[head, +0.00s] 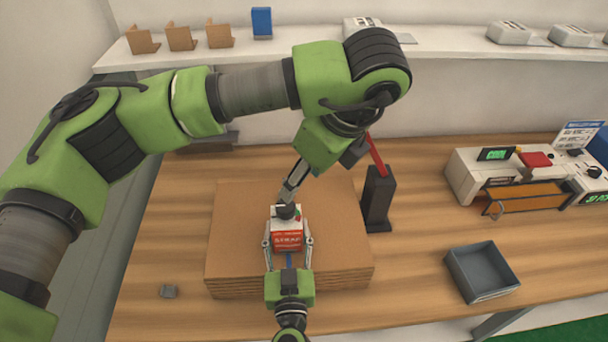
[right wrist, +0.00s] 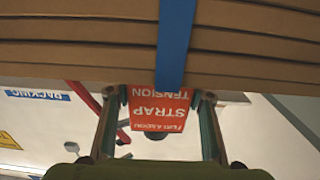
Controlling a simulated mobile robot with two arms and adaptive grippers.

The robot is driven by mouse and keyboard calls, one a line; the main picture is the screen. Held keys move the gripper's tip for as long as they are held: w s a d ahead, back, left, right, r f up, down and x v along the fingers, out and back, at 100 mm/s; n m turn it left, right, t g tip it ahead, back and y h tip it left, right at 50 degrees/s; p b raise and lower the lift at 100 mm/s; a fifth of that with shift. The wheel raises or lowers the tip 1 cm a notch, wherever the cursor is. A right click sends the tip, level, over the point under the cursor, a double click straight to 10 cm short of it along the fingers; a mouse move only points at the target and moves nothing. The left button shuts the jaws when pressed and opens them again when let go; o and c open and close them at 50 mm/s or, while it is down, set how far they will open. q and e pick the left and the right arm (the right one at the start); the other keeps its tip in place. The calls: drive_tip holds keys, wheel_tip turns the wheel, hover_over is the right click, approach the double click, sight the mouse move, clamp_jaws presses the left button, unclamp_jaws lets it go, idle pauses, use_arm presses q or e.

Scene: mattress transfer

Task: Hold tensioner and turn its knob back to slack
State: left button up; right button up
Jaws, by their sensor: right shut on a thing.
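The tensioner (head: 287,238) is a small white box with a red label reading STRAP, on the stacked cardboard (head: 340,240). Its dark knob (head: 287,211) is on the far, upper side. My right gripper (head: 289,243) comes from the near side and is shut on the tensioner, one finger along each side. In the right wrist view the red label of the tensioner (right wrist: 158,110) sits between the fingers. A blue strap (right wrist: 176,40) runs across the cardboard edges. My left gripper (head: 289,200) reaches down with its tips at the knob; it is seen edge-on, so its opening is unclear.
A black post with a red lever (head: 379,195) stands just right of the cardboard. A grey open bin (head: 453,275) and a white machine (head: 470,180) are further right. The wood between stack and bin is clear.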

drive_tip(key=shift+r, duration=0.15)
drive_tip(key=o, duration=1.9)
drive_tip(key=shift+s, duration=0.15)
